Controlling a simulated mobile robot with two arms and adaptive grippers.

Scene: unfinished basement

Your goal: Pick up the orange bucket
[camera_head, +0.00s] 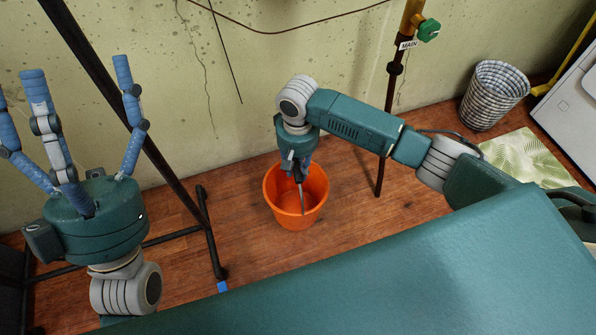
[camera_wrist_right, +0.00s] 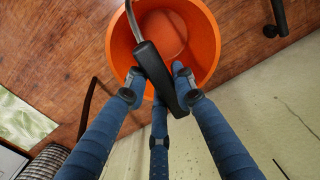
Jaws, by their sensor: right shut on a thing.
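The orange bucket (camera_head: 296,217) stands upright at the floor by the wall, below my right gripper (camera_head: 299,172). I cannot tell whether its base touches the floor. In the right wrist view the bucket (camera_wrist_right: 205,45) shows its open, empty inside. The rod runs to the rim. My left gripper (camera_head: 77,75) is raised at the left, fingers spread and pointing up, with nothing in it.
A dark metal frame (camera_head: 211,232) stands on the wooden floor left of the bucket. A pipe with a green valve (camera_head: 429,30) rises behind my right arm. A checked basket (camera_head: 494,96), a leaf-patterned mat (camera_head: 520,157) and a white appliance (camera_head: 572,105) are at the right.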

